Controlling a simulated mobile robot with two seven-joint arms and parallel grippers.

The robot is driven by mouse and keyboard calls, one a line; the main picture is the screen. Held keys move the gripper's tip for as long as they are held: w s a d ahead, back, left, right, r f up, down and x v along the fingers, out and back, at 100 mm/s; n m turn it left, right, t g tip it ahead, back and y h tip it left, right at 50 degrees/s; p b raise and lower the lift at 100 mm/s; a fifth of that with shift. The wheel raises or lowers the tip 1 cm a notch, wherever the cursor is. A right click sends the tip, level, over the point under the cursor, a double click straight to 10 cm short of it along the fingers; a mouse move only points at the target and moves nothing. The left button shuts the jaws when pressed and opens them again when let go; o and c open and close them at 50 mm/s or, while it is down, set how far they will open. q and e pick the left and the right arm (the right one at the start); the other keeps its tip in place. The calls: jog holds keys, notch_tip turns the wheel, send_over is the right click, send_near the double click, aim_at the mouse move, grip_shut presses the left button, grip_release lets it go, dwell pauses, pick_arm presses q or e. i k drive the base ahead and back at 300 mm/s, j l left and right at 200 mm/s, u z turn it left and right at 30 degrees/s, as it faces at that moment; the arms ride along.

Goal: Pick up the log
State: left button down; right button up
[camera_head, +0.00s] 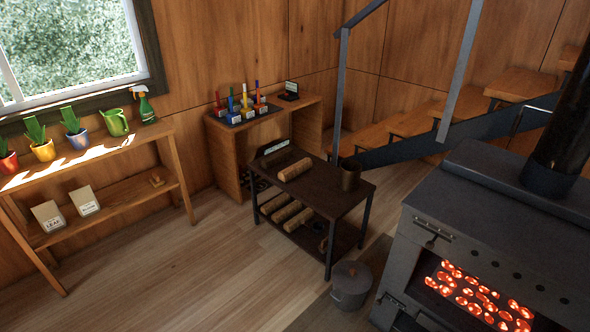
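A light brown log (294,169) lies on top of the dark low table (325,190) in the middle of the view. Several more logs (283,211) lie side by side on the table's lower shelf. Neither of my grippers shows in the head view.
A stove (480,245) with glowing coals is at right. A plant shelf (100,165) is at left. The wooden floor (190,275) in front is clear.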

aim_at(285, 175)
jog(key=z, duration=2.55)
jog(key=j+u, duration=0.15)
jog(key=j, duration=0.35)
jog(key=i+j+u, duration=0.15)
jog(key=j, duration=0.4)
jog(key=i+j+u, duration=0.15)
jog(key=j, duration=0.35)
jog(key=i+j+u, duration=0.1)
jog(key=j, duration=0.4)
jog(key=i+j+u, duration=0.15)
jog(key=j, duration=0.3)
jog(key=i+j+u, duration=0.15)
jog(key=j, duration=0.35)
jog(key=i+j+u, duration=0.15)
jog(key=j, duration=0.25)
jog(key=i+j+u, duration=0.15)
jog(key=i+j, duration=0.2)
